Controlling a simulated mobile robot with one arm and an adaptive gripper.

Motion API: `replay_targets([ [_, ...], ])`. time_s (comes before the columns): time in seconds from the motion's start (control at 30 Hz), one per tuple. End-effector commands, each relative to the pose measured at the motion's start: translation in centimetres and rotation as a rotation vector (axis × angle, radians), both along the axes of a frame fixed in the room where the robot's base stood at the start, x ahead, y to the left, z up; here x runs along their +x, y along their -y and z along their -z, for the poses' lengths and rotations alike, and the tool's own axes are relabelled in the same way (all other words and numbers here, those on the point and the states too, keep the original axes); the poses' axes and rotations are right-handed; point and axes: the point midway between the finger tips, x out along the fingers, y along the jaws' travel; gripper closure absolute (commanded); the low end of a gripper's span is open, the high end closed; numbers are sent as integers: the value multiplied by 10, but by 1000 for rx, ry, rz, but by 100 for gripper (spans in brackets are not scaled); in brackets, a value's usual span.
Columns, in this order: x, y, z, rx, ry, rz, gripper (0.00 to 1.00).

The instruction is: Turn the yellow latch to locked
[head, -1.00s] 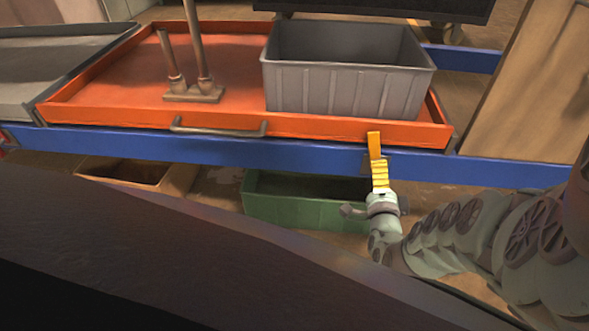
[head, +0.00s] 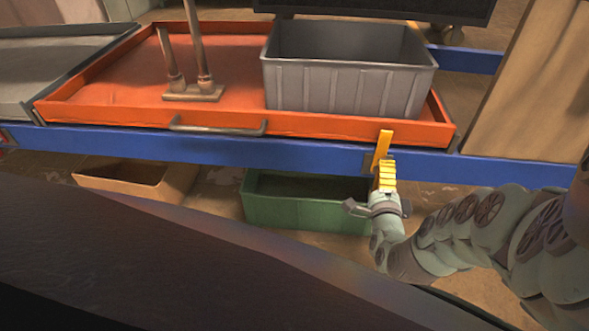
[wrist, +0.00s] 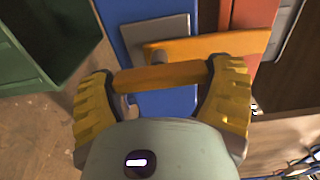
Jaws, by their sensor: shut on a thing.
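The yellow latch (head: 382,148) is mounted on the blue rail (head: 230,153) at the front right, below the orange tray's front wall. In the head view its upper end stands up in front of the orange wall, tilted slightly to the right. My gripper (head: 384,175) is at the latch's lower part and hides some of it. In the wrist view the latch (wrist: 160,76) shows as a bar lying between the two yellow ribbed fingers of my gripper (wrist: 165,92), which are shut on it. A grey plate (wrist: 155,55) lies behind the latch.
The orange tray (head: 110,75) holds a grey bin (head: 345,88) and a pipe fitting (head: 192,92). It has a front handle (head: 217,129). A green bin (head: 285,205) and an open tan box (head: 125,178) sit below the rail. A wooden panel (head: 530,90) stands at the right.

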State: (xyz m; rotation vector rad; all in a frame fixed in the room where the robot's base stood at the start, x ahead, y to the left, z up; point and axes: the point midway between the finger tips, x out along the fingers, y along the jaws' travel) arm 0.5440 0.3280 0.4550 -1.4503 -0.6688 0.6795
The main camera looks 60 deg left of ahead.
Motion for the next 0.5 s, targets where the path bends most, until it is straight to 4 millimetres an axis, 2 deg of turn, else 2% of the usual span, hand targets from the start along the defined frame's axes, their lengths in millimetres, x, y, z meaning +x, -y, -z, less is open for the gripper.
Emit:
replay_targets([
  [0.03,0,0,1,0,-5,1,12],
  [0.17,0,0,1,0,-4,1,0],
  [0.5,-1,2,0,-1,-1,1,0],
])
